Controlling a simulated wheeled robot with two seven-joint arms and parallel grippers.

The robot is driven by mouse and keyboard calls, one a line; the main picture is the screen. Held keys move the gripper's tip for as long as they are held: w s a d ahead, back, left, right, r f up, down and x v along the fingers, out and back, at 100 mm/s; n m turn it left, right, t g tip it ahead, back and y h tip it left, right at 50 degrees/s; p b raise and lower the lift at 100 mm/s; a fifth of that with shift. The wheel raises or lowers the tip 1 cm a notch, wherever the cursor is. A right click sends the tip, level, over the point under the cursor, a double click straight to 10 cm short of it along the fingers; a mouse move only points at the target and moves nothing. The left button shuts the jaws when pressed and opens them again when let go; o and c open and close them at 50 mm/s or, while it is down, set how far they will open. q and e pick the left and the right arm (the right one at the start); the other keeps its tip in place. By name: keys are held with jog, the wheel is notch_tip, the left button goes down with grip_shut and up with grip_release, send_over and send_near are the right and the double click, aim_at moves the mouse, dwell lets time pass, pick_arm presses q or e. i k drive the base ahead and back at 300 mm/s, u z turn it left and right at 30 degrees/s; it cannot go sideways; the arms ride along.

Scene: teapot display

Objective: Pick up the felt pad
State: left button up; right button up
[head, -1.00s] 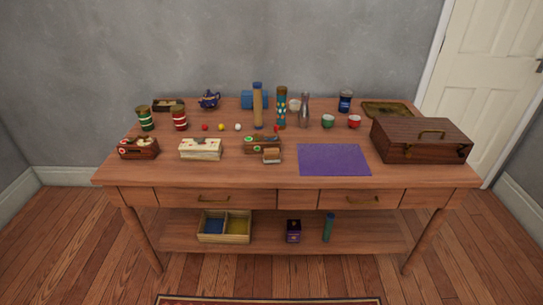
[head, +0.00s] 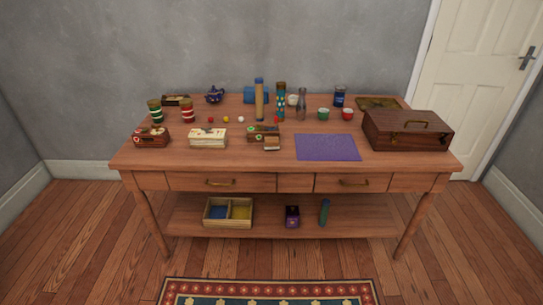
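A flat purple rectangle, which looks like the felt pad (head: 327,147), lies on the right half of the wooden table (head: 230,161), close to its front edge. Nothing rests on it. Neither of my grippers shows in the head view.
A dark wooden box (head: 408,132) stands just right of the pad. A small box (head: 264,134) with a block before it, a cream box (head: 208,139) and a dark red box (head: 151,137) stand to the left. Bottles, cups and tins stand behind. A rug (head: 270,292) lies on the floor in front.

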aim_at(270, 144)
jog(key=u, duration=1.35)
jog(key=i, duration=1.25)
jog(key=z, duration=0.65)
jog(key=i, duration=0.85)
jog(key=z, duration=0.85)
